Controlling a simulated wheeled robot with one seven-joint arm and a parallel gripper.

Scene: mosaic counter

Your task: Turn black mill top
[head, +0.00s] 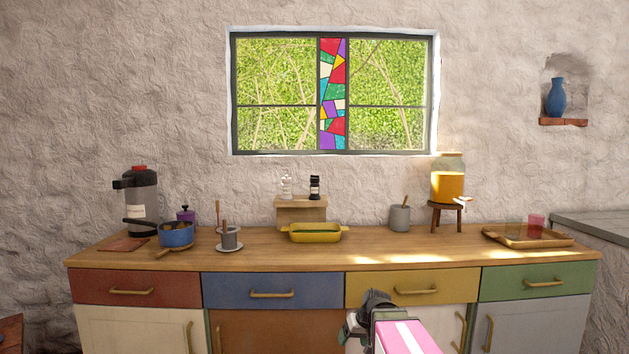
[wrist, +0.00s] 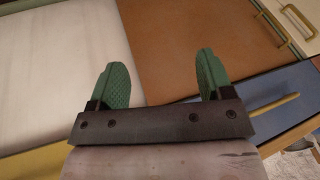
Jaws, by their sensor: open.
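The black mill (head: 315,188) stands upright on a small wooden riser (head: 302,212) at the back of the counter, below the window. A clear mill (head: 287,187) stands just left of it on the same riser. My gripper (head: 360,318) is low in front of the drawers, well short of the mills and below the counter top. In the wrist view my gripper (wrist: 157,85) shows two green fingers spread wide apart with nothing between them. The wrist view shows cabinet fronts and no mill.
A yellow baking dish (head: 314,233) sits right in front of the riser. A grey cup (head: 230,237), blue pot (head: 176,234) and dark dispenser (head: 141,200) stand left. A grey crock (head: 399,217), juice jar on a stool (head: 446,209) and tray (head: 528,238) stand right.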

